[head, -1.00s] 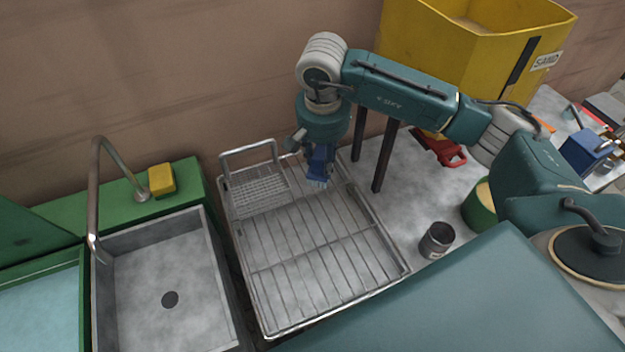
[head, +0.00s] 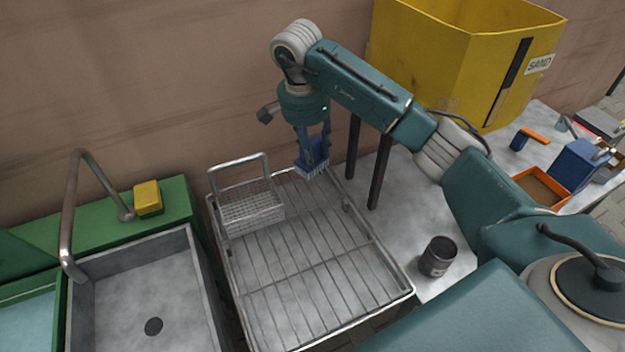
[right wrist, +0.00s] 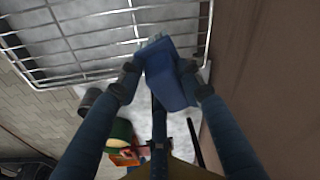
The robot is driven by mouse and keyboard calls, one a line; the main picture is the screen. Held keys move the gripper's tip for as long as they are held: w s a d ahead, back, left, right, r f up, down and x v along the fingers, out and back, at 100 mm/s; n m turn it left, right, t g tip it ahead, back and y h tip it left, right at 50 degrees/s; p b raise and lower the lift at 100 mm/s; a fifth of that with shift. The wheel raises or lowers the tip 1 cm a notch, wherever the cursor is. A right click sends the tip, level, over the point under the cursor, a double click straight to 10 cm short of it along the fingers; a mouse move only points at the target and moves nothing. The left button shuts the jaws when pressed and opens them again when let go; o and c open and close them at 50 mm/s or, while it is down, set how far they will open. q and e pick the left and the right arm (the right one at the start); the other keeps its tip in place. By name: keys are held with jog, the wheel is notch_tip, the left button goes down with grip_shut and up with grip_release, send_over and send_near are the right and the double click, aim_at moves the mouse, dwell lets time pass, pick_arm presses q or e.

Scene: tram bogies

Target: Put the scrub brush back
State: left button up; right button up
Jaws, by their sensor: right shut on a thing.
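The scrub brush (head: 313,161) is blue with pale bristles pointing down. My right gripper (head: 313,148) is shut on it and holds it above the back edge of the wire drying rack (head: 318,262). In the right wrist view the blue brush (right wrist: 172,80) sits between the two fingertips, with the rack's wires beyond it. A small wire basket (head: 252,212) with a raised handle stands at the rack's back left corner, to the left of the brush. It looks empty. My left gripper is not in view.
A grey sink (head: 140,290) with a tap and a yellow sponge (head: 147,197) lies left of the rack. A dark cup (head: 437,256) stands to the right. A yellow sand bin (head: 450,60) on dark legs stands behind. The rack's wire floor is clear.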

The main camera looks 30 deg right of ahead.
notch_tip(320, 180, down, 4)
jog(key=shift+f, duration=0.15)
notch_tip(320, 180, down, 5)
jog(key=shift+r+p, duration=0.2)
jog(key=shift+p, duration=0.3)
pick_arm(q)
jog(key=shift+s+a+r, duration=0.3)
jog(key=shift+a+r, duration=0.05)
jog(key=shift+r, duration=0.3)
pick_arm(e)
jog(key=shift+f, duration=0.1)
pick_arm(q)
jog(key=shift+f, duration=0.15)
pick_arm(e)
jog(key=shift+f, duration=0.15)
jog(key=o, duration=1)
jog(key=r, duration=0.3)
jog(key=a+r+b, duration=0.1)
jog(key=r, duration=0.7)
jog(key=shift+s+a+r+b, duration=0.1)
jog(key=shift+s+a+b, duration=0.2)
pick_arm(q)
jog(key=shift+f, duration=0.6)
pick_arm(e)
jog(key=shift+s+a+r, duration=0.1)
jog(key=shift+r, duration=0.4)
